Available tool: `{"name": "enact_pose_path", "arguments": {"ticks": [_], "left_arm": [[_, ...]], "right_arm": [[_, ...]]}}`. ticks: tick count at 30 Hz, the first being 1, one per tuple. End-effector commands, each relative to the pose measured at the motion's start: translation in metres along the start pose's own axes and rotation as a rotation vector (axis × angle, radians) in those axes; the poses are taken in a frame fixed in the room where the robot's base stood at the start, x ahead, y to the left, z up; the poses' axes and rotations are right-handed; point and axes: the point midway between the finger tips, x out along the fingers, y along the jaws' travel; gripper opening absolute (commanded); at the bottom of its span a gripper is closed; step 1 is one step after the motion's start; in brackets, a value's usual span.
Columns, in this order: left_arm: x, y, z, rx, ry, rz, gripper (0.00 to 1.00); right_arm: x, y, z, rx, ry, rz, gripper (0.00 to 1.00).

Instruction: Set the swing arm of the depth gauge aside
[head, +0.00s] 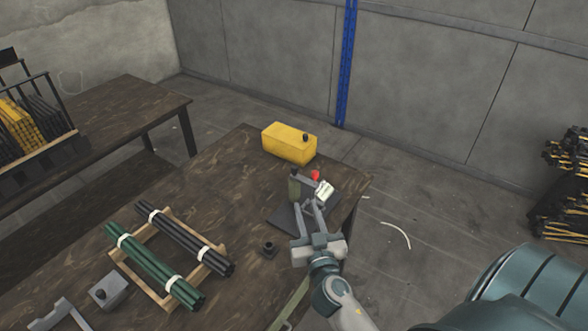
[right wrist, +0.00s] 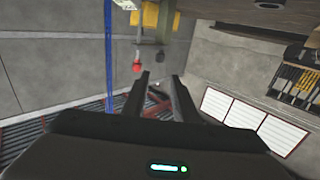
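The gauge (head: 294,188) has a grey-green post on a dark base plate near the table's right corner. A grey arm runs from the post's top toward a red knob (head: 315,175), and a white plate (head: 325,191) shows beside it. In the right wrist view the red knob (right wrist: 137,66) is left of the fingertips. My right gripper (head: 311,203) is in front of the post; its fingers (right wrist: 162,82) are apart with nothing clearly between them. Whether a finger touches the gauge I cannot tell.
A yellow box (head: 288,144) stands behind the gauge. A wooden rack (head: 152,280) with green and black tube bundles lies left, and a small dark part (head: 268,249) is near my right gripper. A grey block (head: 108,291) is at front left. Bare tabletop (head: 215,190) lies between.

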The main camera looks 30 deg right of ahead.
Motion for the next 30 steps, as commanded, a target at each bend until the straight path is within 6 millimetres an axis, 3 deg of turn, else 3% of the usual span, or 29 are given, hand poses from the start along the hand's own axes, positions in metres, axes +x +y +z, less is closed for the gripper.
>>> {"name": "enact_pose_path", "arguments": {"ticks": [8, 14, 30], "left_arm": [[-0.001, -0.001, 0.0, 0.0, -0.001, -0.001, 0.31], [-0.006, -0.001, 0.0, 0.0, -0.001, -0.001, 0.31], [-0.035, -0.002, -0.003, 0.0, 0.0, -0.001, 0.31]], "right_arm": [[0.002, 0.0, 0.0, 0.0, -0.001, 0.0, 0.26], [0.014, 0.0, -0.002, -0.001, -0.001, 0.0, 0.26], [0.102, 0.0, -0.003, -0.003, -0.001, 0.001, 0.26]]}}
